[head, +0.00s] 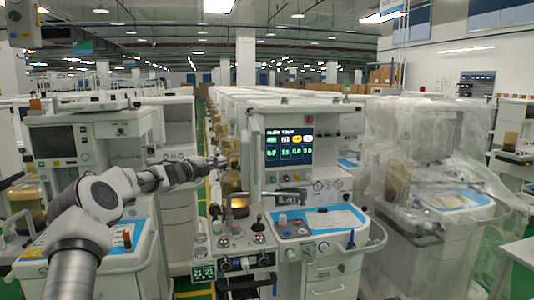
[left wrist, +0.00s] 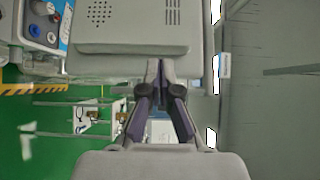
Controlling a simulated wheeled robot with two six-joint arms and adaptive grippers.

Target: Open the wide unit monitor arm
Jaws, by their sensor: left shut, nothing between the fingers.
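The wide unit (head: 330,120) stands in the middle of the head view, with a lit monitor (head: 289,147) on its front. The monitor's arm cannot be made out clearly. My left gripper (head: 218,162) reaches in from the left and is just left of the unit's pale upright (head: 246,150). In the left wrist view the fingers (left wrist: 160,80) are shut and empty. Their tips are at the lower edge of a grey vented housing (left wrist: 130,30); I cannot tell whether they touch it. My right gripper is not clearly seen.
A worktop with a blue-edged tray (head: 318,222) and knobs lies below the monitor. Another cart (head: 90,145) stands at the left, behind my left arm. A plastic-wrapped cart (head: 420,150) stands close on the right. A strip of green floor (head: 205,210) shows left of the unit.

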